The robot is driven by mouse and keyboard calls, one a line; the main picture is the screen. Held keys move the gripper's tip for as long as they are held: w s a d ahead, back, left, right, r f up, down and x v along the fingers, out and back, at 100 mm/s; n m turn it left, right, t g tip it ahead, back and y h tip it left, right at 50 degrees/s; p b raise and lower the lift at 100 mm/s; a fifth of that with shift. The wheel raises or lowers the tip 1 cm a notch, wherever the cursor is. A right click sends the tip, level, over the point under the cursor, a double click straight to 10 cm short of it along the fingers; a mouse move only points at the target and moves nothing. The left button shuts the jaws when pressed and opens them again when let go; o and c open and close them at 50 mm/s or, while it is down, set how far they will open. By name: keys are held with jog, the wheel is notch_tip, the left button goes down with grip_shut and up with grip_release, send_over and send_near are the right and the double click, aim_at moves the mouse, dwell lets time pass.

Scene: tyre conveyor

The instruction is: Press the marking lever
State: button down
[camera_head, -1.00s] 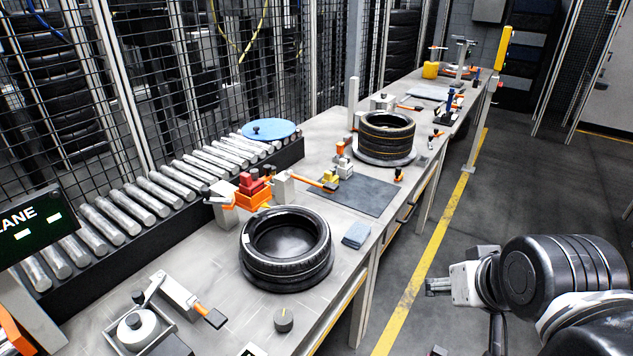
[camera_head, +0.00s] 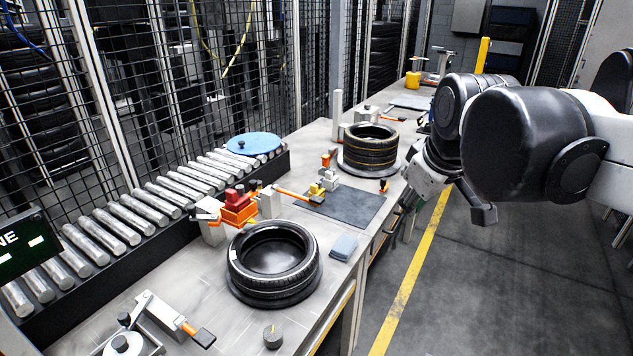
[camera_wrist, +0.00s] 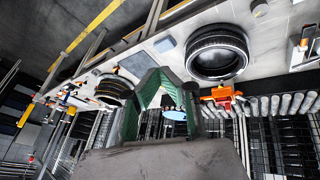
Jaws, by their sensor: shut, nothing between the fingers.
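Two levers with orange-and-black handles are on the bench; I cannot tell for sure which is the marking lever. The front lever (camera_head: 170,312) stands at the near left, its handle pointing right. My gripper (camera_head: 405,215) is at the bench's right edge, near the far tyre, apart from both levers. In the wrist view my gripper (camera_wrist: 165,76) is shut and empty, its green-edged fingers meeting in an arch. Its tips are partly hidden in the head view.
A near tyre (camera_head: 274,262) and a far tyre stack (camera_head: 371,146) stand on the bench (camera_head: 205,270). Rollers (camera_head: 130,217) and a mesh fence run along the left.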

jog(key=w+a+r+n+g, duration=0.1)
jog(key=w+r+n, duration=0.15)
jog(key=w, duration=0.35)
jog(key=w+a+r+n, duration=0.2)
jog(key=w+n, duration=0.1)
jog(key=w, duration=0.3)
jog(key=n+g+p, duration=0.4)
jog(key=n+g, duration=0.1)
jog(key=n, duration=1.3)
send_over(318, 198)
notch_tip(318, 198, down, 14)
jog(key=shift+f, duration=0.15)
jog(key=shift+f+m, duration=0.1)
jog(key=shift+m, duration=0.15)
notch_tip(318, 198, down, 14)
jog(key=shift+r+p, duration=0.1)
jog(key=shift+p, duration=0.75)
jog(key=shift+a, duration=0.1)
